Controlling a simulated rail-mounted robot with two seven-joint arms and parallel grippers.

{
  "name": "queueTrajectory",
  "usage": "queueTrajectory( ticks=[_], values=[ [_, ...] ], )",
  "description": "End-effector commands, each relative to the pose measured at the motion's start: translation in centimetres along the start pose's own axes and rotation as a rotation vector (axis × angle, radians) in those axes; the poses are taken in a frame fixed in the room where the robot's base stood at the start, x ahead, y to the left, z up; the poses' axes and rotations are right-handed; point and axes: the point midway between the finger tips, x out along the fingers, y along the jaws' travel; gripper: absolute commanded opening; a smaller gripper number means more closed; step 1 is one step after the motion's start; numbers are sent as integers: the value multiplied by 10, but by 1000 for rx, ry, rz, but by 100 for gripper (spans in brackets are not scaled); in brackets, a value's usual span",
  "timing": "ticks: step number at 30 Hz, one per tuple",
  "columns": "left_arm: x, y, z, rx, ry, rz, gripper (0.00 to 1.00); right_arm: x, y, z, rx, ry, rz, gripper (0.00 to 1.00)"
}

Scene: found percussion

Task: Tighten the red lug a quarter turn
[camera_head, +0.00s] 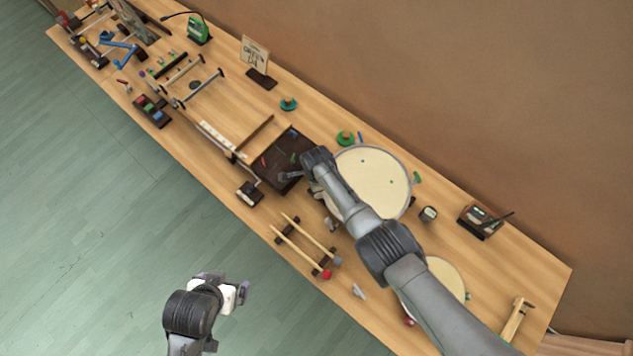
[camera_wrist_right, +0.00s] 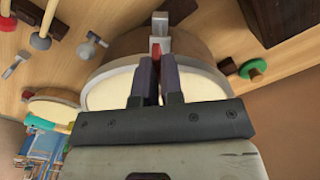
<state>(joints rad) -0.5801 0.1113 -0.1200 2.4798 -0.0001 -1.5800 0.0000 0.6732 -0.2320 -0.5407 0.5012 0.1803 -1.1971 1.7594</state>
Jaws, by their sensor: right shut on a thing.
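The large drum (camera_head: 385,178) has a pale head and stands on the bench; its brown shell and pale head also show in the right wrist view (camera_wrist_right: 205,84). The red lug (camera_wrist_right: 156,46) stands at the drum's rim, with a grey block just beyond it. My right gripper (camera_wrist_right: 158,62) is shut on the red lug, its two dark fingers close together around its near end. In the head view my right gripper (camera_head: 289,176) is at the drum's left side and the lug is hidden. My left gripper (camera_head: 236,283) is open and empty over the floor, off the bench.
A dark tray (camera_head: 268,178) with small coloured pieces lies just left of the drum. A smaller drum (camera_head: 446,275) is partly under my right arm. Mallets (camera_head: 296,238) lie on a rack near the front edge. A green knob (camera_head: 345,138) stands behind the drum.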

Motion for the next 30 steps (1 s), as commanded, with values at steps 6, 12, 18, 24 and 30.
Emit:
queueTrajectory(
  ticks=[6, 12, 18, 24, 30],
  values=[
    [0, -1, 0, 5, -1, -4, 98, -2, -1, 0, -1, 0, -1, 0],
    [0, -3, 0, 11, -1, -9, 98, -1, -1, 0, -2, 0, -1, 25],
    [0, -4, 1, 13, -2, -10, 98, -1, 0, 0, -2, 0, -1, 33],
    [-4, -4, -1, 12, -1, -9, 98, -6, -1, 0, -2, -1, -2, 33],
    [-23, -2, -7, 6, -1, -4, 98, -37, 0, 0, -1, 0, -3, 33]
  ],
)
